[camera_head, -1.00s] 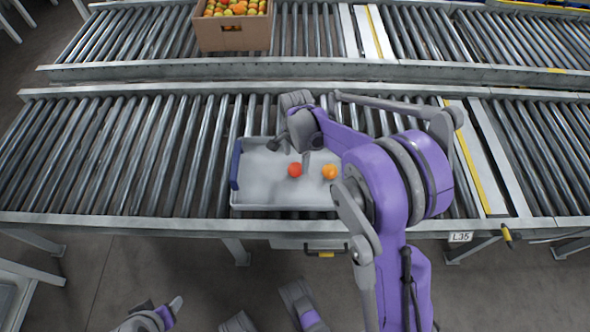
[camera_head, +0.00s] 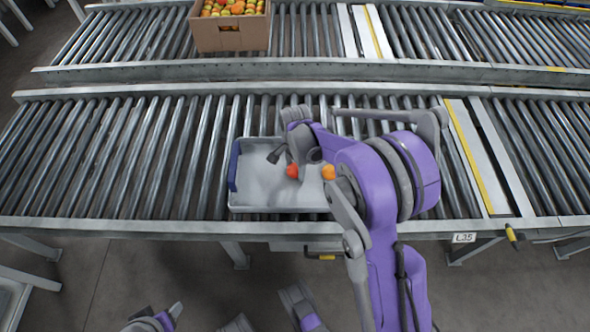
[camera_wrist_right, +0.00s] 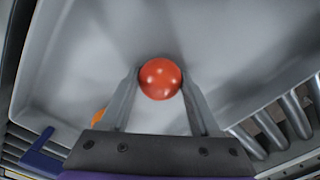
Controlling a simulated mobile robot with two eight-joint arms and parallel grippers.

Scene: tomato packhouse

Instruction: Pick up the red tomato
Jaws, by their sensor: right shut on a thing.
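The red tomato (camera_head: 292,171) is in the grey-white tray (camera_head: 243,205), partly hidden by my right gripper in the head view. In the right wrist view the red tomato (camera_wrist_right: 160,79) sits between the two fingertips. My right gripper (camera_head: 286,163) is shut on it, with a finger on each side; it also shows in the right wrist view (camera_wrist_right: 160,85). I cannot tell whether the tomato touches the tray floor. My left gripper (camera_head: 172,312) is at the bottom edge of the head view, away from the tray; its jaws are not clear.
An orange tomato (camera_head: 328,172) lies in the tray to the right of the red one. The tray stands on a roller conveyor (camera_head: 120,160). A cardboard box (camera_head: 228,38) of tomatoes stands on the far conveyor. The rollers left of the tray are clear.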

